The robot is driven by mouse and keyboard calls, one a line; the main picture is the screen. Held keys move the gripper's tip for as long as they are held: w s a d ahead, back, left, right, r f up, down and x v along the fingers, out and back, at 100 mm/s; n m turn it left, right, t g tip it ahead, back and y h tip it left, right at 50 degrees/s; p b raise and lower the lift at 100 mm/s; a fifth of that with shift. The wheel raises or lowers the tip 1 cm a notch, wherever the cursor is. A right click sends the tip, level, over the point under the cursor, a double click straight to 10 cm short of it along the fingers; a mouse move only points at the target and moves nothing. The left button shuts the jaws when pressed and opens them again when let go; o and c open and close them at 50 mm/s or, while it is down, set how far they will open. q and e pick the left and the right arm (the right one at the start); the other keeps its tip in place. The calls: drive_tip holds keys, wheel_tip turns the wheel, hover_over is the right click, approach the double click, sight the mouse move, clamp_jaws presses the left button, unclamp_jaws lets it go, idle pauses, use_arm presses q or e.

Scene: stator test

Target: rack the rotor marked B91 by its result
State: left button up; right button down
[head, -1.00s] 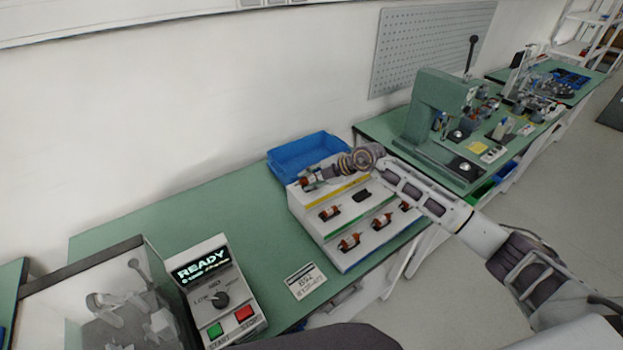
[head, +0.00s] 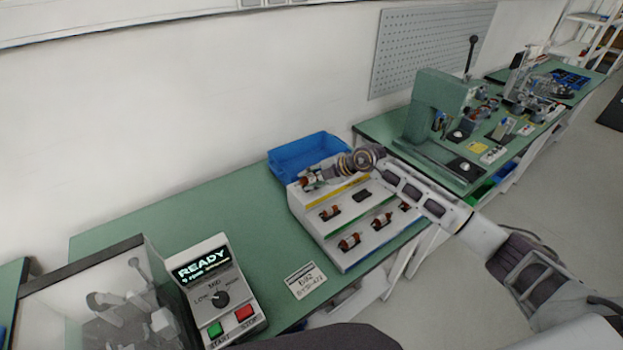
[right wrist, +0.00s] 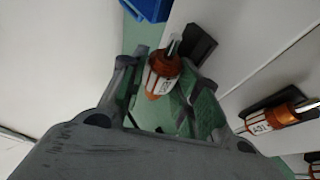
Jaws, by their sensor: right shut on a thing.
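My right gripper (head: 313,179) is at the top left end of the white stepped rack (head: 346,258). It is shut on an orange and white rotor with a metal shaft. The held rotor (right wrist: 163,76) shows between the fingers in the right wrist view, its shaft end beside a black cradle (right wrist: 196,44). I cannot tell whether it rests in the cradle, and its mark is not legible. Other rotors sit on the lower steps (head: 330,213), (head: 349,242), (head: 381,221). One black cradle (head: 362,196) is empty. My left gripper is not in view.
A blue bin (head: 303,152) stands behind the rack. A control box (head: 215,290) reading READY and a clear enclosure (head: 75,270) are at left. A printed card (head: 306,280) lies before the rack. The green table (head: 200,215) is clear between. A green press (head: 435,110) stands farther right.

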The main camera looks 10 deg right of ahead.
sight(313, 191)
drive_tip(key=c, duration=2.2)
unclamp_jaws()
drive_tip(key=shift+s+d+f, duration=0.1)
drive_tip(key=shift+s+f, duration=0.15)
drive_tip(key=shift+f, duration=0.5)
drive_tip(key=shift+s+d+f, duration=0.1)
drive_tip(key=shift+s+f, duration=0.1)
drive_tip(key=shift+f, duration=0.55)
drive_tip(key=o, duration=1)
drive_tip(key=shift+a, duration=0.1)
drive_tip(key=shift+c, duration=0.2)
drive_tip(key=o, duration=0.4)
drive_tip(key=shift+w+a+f, duration=0.1)
drive_tip(key=shift+w+f, duration=0.1)
drive_tip(key=shift+w, duration=0.1)
drive_tip(key=shift+s+d+r, duration=0.15)
drive_tip(key=shift+s+d, duration=0.05)
drive_tip(key=shift+d, duration=0.05)
drive_tip(key=shift+a, duration=0.1)
drive_tip(key=shift+r, duration=0.2)
drive_tip(key=shift+s+d+r, duration=0.2)
drive_tip(key=shift+d+r, duration=0.25)
drive_tip(key=shift+d, duration=0.05)
drive_tip(key=shift+r+v, duration=0.25)
drive_tip(key=shift+v, duration=5.1)
